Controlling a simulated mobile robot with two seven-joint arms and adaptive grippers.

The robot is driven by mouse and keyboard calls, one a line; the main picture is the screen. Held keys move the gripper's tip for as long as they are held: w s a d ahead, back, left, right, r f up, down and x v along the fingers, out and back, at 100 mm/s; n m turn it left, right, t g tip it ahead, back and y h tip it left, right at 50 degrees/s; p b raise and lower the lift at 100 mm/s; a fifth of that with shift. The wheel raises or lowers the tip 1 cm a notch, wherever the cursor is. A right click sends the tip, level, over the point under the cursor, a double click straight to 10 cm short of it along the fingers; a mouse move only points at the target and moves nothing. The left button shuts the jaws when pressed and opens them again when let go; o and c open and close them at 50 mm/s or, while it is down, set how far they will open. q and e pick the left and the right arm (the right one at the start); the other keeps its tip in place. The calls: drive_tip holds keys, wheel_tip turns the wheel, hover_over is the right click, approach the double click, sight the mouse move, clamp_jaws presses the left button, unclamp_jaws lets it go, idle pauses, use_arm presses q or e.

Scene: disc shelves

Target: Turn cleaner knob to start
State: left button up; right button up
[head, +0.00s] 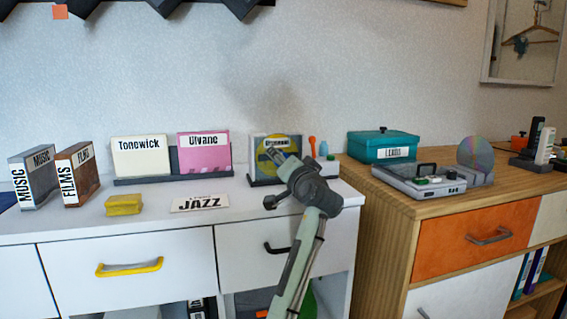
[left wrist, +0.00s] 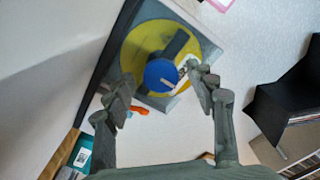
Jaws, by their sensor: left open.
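The cleaner (head: 257,147) stands at the right of the white cabinet top, with a yellow disc (left wrist: 138,46) on its face. A round blue knob (left wrist: 161,75) sits in front of the disc, with a dark bar (left wrist: 173,43) beside it. My left gripper (head: 272,158) is in front of the cleaner and hides part of it. In the left wrist view its two fingers (left wrist: 158,90) are apart, one on each side of the knob, with nothing held. I cannot tell whether they touch the knob. My right gripper is in neither view.
An orange bottle (head: 312,146) and other small items stand right of the cleaner. A pink sleeve (head: 204,152), a JAZZ card (head: 200,203) and a yellow block (head: 124,205) are to the left. A teal box (head: 381,145) and a grey player (head: 418,180) occupy the wooden cabinet.

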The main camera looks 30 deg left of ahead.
use_arm(q)
drive_tip(key=v, duration=1.2)
idle(0.4)
